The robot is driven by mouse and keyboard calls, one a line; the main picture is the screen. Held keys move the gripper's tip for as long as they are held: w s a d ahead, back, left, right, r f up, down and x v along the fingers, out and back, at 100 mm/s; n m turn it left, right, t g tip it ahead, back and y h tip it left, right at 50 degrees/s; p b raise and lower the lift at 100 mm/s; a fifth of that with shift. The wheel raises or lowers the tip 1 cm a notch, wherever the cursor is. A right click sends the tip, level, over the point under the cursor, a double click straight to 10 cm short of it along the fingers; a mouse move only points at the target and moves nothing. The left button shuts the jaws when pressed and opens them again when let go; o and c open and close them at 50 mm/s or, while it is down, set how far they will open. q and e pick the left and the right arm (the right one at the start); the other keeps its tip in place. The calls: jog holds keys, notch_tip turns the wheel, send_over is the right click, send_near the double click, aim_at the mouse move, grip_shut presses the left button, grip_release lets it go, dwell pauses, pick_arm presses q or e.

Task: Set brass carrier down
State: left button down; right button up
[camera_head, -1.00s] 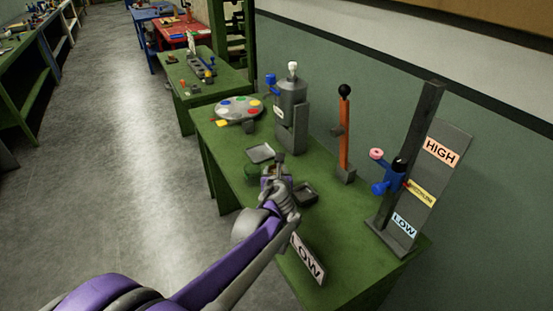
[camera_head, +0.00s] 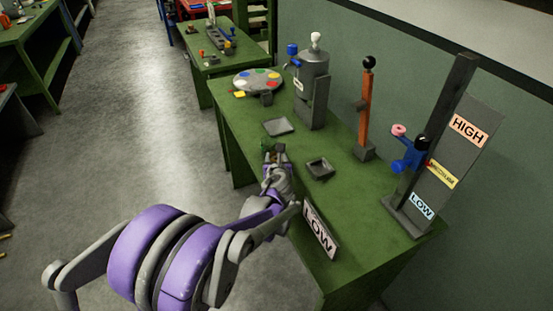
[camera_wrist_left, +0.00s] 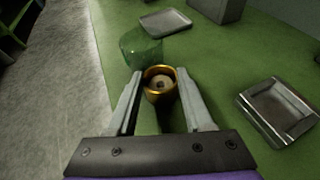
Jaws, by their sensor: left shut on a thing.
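The brass carrier (camera_wrist_left: 159,86) is a small gold cup-like ring with a pale round piece inside it. It sits between the fingers of my left gripper (camera_wrist_left: 163,95), which is shut on it, near the left edge of the green table. In the head view my left gripper (camera_head: 272,160) reaches in over the table and mostly covers the carrier. A clear green cup-like piece (camera_wrist_left: 141,47) stands just beyond the carrier in the wrist view. I cannot tell whether the carrier touches the table. My right gripper is not in view.
A flat grey tray (camera_head: 278,126) lies beyond the gripper and a square dark dish (camera_head: 320,168) to its right. A LOW sign (camera_head: 320,232) stands at the front edge. A grey cylinder machine (camera_head: 314,85), an orange post (camera_head: 366,110) and a HIGH/LOW gauge (camera_head: 440,160) line the wall side.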

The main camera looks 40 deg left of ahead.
pick_arm(q)
jog(key=shift+f, duration=0.2)
jog(key=c, duration=0.8)
grip_release()
jog(key=shift+f, duration=0.15)
jog(key=o, duration=0.5)
